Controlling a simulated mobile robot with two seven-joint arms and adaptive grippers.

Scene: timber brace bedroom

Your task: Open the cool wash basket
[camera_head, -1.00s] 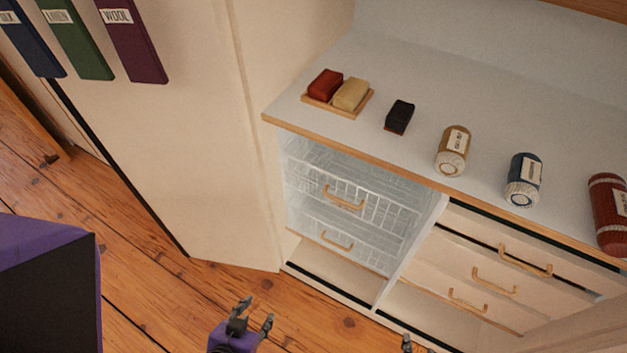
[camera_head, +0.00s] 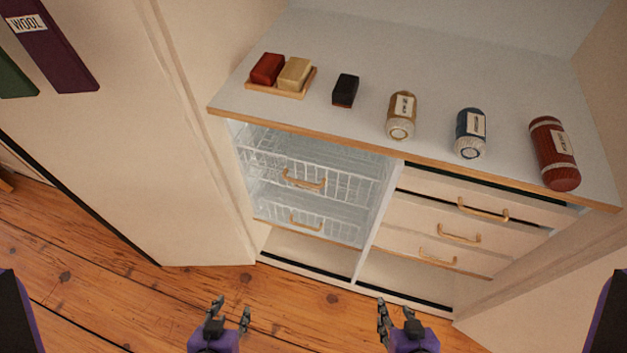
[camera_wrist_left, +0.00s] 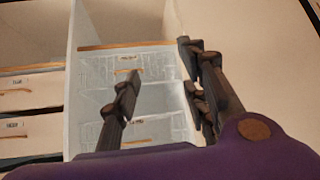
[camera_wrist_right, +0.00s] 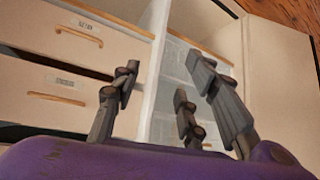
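Two white wire baskets sit one above the other in the left bay of the cabinet in the head view. The upper basket (camera_head: 340,183) has a wooden handle (camera_head: 304,180), and the lower basket (camera_head: 335,225) has a similar one (camera_head: 306,223). I cannot read a label on either, so I cannot tell which is the cool wash basket. My left gripper (camera_head: 230,308) is open and empty, low in front of the left bay. My right gripper (camera_head: 396,308) is open and empty, in front of the right bay. Both are apart from the cabinet. The baskets also show in the left wrist view (camera_wrist_left: 155,95).
Solid drawers with wooden handles (camera_head: 483,210) fill the right bay. Side panels flank the cabinet. Wooden floor (camera_head: 110,290) lies in front.

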